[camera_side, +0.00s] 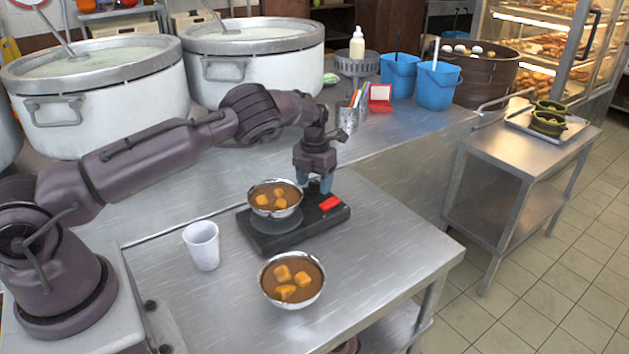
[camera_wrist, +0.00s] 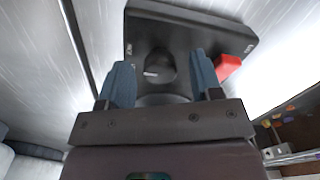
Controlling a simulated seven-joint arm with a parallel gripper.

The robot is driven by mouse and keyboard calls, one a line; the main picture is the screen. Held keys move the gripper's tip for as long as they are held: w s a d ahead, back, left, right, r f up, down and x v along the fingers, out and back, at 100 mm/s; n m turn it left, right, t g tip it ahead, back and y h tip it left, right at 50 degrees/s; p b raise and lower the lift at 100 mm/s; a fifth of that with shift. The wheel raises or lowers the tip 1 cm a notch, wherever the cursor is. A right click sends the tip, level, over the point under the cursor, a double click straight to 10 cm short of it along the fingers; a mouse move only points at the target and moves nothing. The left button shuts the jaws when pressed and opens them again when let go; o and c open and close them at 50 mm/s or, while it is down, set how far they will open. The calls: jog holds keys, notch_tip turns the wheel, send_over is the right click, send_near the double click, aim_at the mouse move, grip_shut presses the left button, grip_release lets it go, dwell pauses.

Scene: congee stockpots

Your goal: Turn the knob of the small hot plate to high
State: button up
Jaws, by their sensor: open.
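The small black hot plate (camera_side: 297,236) sits on the front steel table, with a red part (camera_side: 329,203) on its right end. A metal bowl of brown broth with orange cubes (camera_side: 274,198) rests on its round plate. The dark round knob (camera_wrist: 160,66) shows in the wrist view, its pale mark toward the left of that picture. My gripper (camera_side: 321,187) is above the knob end of the hot plate. In the wrist view its two blue fingers (camera_wrist: 161,63) are open, one on each side of the knob. I cannot tell whether they touch it. The side view does not show the knob clearly.
A second bowl of broth (camera_side: 292,280) and a white cup (camera_side: 202,246) stand on the same table near the hot plate. Behind are large stockpots (camera_side: 252,70), a utensil holder (camera_side: 347,119) and blue buckets (camera_side: 437,87). The table's right side is clear.

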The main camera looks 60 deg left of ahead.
jog(key=shift+c, duration=0.3)
jog(key=c, duration=0.9)
jog(key=shift+o, duration=0.2)
jog(key=n, duration=0.8)
jog(key=shift+n, duration=0.3)
jog(key=n, duration=0.4)
jog(key=shift+n, duration=2.6)
